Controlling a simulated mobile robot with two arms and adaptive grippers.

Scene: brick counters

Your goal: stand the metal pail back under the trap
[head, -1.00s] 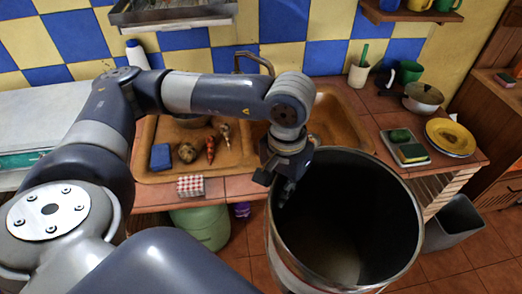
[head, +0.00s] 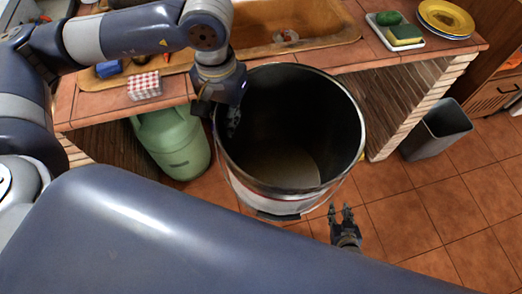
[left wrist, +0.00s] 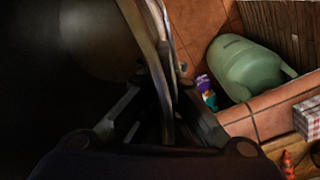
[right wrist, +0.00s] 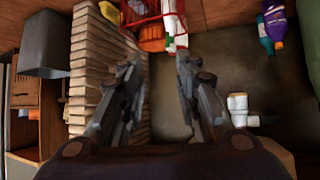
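The metal pail (head: 335,190) is large and upright in the head view, its dark mouth facing up, in front of the counter. My left gripper (head: 232,118) is at its left rim, one finger inside. In the left wrist view the pail's rim (left wrist: 148,45) runs between the fingers, which look closed on it. My right gripper (head: 343,215) is low, to the right of the pail's base in the head view. Its fingers are apart and empty in the right wrist view (right wrist: 155,75). White pipe fittings (right wrist: 240,108), likely the trap, show there under the counter.
A green gas bottle (head: 172,142) stands left of the pail, under the counter. A grey bin (head: 437,130) stands at the right. Bottles (right wrist: 272,25) and a red crate (right wrist: 140,12) lie under the counter. The tiled floor at front right is clear.

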